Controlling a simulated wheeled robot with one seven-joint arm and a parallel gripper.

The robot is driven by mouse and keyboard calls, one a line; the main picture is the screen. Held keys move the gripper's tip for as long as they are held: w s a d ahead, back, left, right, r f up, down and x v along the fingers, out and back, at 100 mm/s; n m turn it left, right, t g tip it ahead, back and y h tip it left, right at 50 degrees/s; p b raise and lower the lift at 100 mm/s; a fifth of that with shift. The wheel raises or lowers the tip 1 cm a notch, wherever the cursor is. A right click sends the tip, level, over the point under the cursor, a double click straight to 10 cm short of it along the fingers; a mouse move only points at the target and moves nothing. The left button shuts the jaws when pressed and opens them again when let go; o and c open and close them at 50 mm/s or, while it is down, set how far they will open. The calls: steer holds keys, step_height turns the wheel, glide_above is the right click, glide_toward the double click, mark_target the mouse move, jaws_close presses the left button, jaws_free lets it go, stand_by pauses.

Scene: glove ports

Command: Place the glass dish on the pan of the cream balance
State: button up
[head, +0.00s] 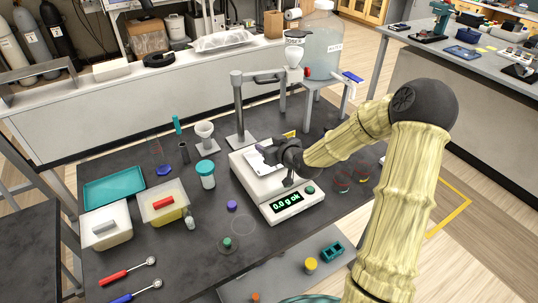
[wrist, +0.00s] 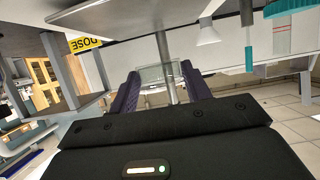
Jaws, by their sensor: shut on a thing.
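The cream balance (head: 265,190) stands on the dark bench, and its display reads 0.0 g ok. My gripper (head: 268,155) is low over the balance's pan area in the head view, and my wrist hides part of it. In the wrist view, my gripper (wrist: 162,88) has its two dark fingers on either side of a clear glass dish (wrist: 161,74) and is shut on it. That view looks upside down. Whether the dish touches the pan cannot be told.
A grey stand (head: 238,105) rises just behind the balance. A purple cap (head: 232,205) and a green knob (head: 228,243) lie in front. A yellow DOSE sign (wrist: 86,44) is nearby.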

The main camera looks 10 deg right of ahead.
steer(key=shift+f, duration=2.1)
steer(key=shift+f, duration=0.1)
steer(key=o, duration=1)
steer(key=shift+c, duration=0.2)
steer(key=shift+r, duration=0.2)
steer(key=v, duration=1.2)
steer(key=shift+b, duration=0.45)
